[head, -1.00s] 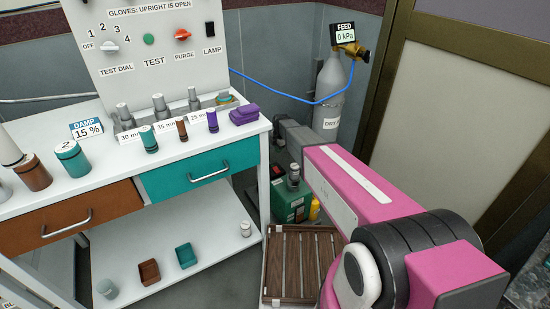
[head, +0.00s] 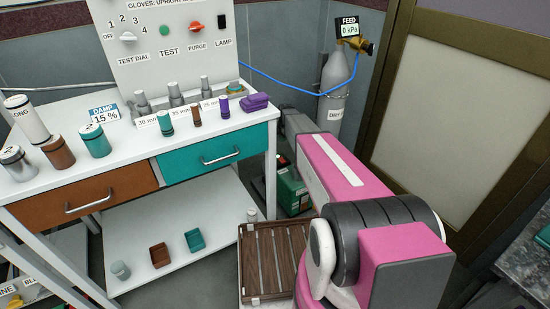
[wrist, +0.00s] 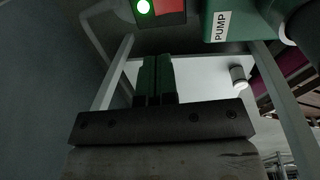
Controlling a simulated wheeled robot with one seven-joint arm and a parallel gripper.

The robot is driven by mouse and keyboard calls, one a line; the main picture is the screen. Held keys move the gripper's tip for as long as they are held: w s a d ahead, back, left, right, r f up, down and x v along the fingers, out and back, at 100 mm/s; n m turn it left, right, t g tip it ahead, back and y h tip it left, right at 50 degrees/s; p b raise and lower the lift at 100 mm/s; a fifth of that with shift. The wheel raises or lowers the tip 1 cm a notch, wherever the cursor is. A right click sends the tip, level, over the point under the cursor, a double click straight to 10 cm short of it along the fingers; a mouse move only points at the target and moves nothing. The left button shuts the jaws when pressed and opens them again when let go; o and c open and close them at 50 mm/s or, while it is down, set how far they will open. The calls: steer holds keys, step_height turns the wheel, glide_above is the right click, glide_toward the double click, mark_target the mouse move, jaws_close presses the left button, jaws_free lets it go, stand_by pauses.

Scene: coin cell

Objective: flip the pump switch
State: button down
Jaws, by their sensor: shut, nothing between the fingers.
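The green pump (head: 292,192) stands on the floor right of the bench in the head view, partly hidden by my pink arm. In the wrist view the pump (wrist: 238,24) shows its PUMP label at the upper right. The pump switch (wrist: 168,10), a dark box with a lit green lamp and a red part, is at the top edge, cut off by the frame. My gripper (wrist: 155,58) is shut and empty. Its fingertips appear just below the switch in the picture, with a visible gap. In the head view my gripper is hidden behind the arm.
The bench (head: 108,172), with drawers and a lower shelf, stands left of the pump. A slatted wooden rack (head: 270,262) is in front of it. A gas cylinder (head: 334,85) with a blue hose stands behind. A framed door panel (head: 440,110) is at the right.

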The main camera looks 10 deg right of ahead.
mark_target(282, 160)
steer(key=shift+f, duration=0.1)
steer(key=f, duration=0.4)
steer(key=w+f, duration=0.1)
steer(key=f, duration=0.8)
steer(key=shift+w+a+f, duration=0.3)
steer(key=shift+f, duration=0.05)
steer(key=shift+f, duration=0.2)
steer(key=shift+s+d+r, duration=0.15)
steer(key=shift+s, duration=0.2)
steer(key=shift+s+d+r, duration=0.1)
steer(key=shift+s, duration=0.25)
